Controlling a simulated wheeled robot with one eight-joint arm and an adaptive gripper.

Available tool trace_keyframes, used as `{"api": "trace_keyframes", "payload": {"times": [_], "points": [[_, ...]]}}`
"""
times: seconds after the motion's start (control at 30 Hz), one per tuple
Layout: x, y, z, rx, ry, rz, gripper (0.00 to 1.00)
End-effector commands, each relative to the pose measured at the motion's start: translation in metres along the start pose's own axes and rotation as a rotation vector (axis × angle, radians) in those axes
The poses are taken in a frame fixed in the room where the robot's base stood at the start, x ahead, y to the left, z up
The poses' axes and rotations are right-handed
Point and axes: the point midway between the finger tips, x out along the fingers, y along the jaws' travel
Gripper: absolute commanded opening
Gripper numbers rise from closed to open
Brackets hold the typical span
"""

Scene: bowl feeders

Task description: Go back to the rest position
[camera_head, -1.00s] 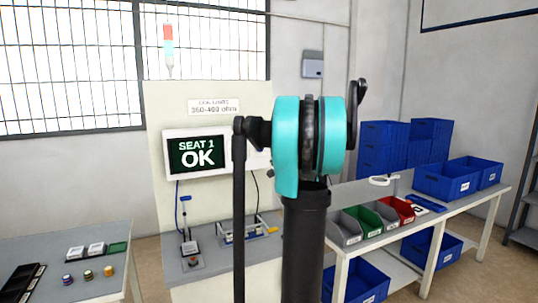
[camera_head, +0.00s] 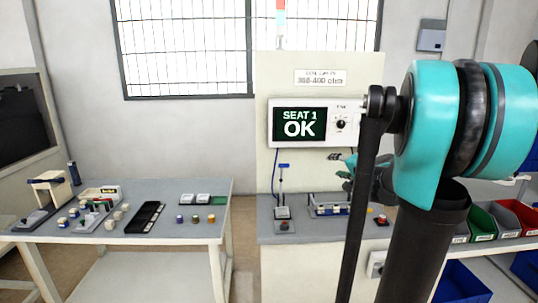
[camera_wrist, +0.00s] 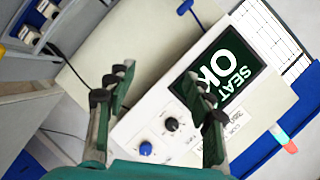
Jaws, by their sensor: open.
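My gripper shows in the wrist view (camera_wrist: 160,110) with its two fingers apart and nothing between them. In the head view my teal and black arm stands at the right and hides part of the station. The same screen (camera_head: 299,124) shows there to the left of my arm. My gripper is partly hidden behind the arm in the head view, in front of the station panel.
The station bench (camera_head: 268,232) carries a lever fixture (camera_head: 283,205) and a blue-and-yellow fixture (camera_head: 328,208). A left table (camera_head: 190,231) holds a black tray (camera_head: 145,217) and several small parts. Red, green and grey bins (camera_head: 482,222) stand at the right. Floor shows between table and bench.

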Motion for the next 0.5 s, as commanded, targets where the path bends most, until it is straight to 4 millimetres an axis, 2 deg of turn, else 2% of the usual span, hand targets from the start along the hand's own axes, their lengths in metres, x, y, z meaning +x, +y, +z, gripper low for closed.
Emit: {"api": "trace_keyframes", "payload": {"times": [0.03, 0.1, 0.17, 0.2, 0.3, 0.4, 0.5], "points": [[-0.004, 0.005, 0.038, -0.056, -0.064, 0.034, 0.53], [-0.013, 0.018, 0.084, -0.134, -0.148, 0.091, 0.53], [-0.024, 0.032, 0.122, -0.204, -0.218, 0.144, 0.53], [-0.032, 0.043, 0.146, -0.251, -0.264, 0.181, 0.53], [-0.06, 0.075, 0.202, -0.372, -0.375, 0.281, 0.53], [-0.093, 0.111, 0.248, -0.491, -0.473, 0.39, 0.53], [-0.127, 0.146, 0.278, -0.599, -0.548, 0.494, 0.53]]}}
